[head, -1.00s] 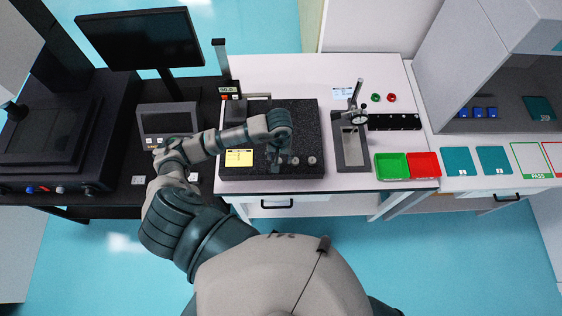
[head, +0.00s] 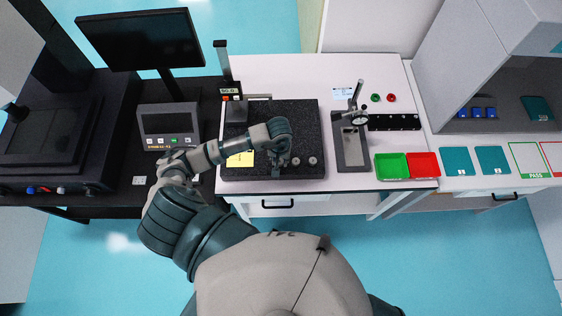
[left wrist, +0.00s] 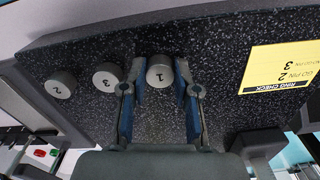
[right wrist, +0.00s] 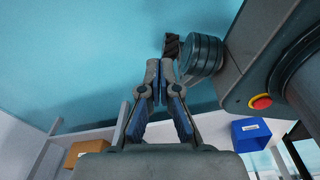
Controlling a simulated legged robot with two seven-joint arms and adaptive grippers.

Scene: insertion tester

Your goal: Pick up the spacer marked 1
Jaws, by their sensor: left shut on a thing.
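The spacer marked 1 (left wrist: 160,71) is a grey round piece, standing on the black speckled plate (head: 300,115). My left gripper (left wrist: 160,90) is shut on it, one finger on each side, in the left wrist view. In the head view my left gripper (head: 280,165) points down at the plate and hides most of that spacer. The spacer marked 3 (left wrist: 107,76) stands close beside one finger, and the spacer marked 2 (left wrist: 60,84) stands further left. My right gripper (right wrist: 157,68) has its fingertips together with nothing between them, away from the plate.
A yellow note (head: 240,159) lies on the plate. A dial gauge stand (head: 351,145) is right of it, then a green bin (head: 391,166) and a red bin (head: 423,165).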

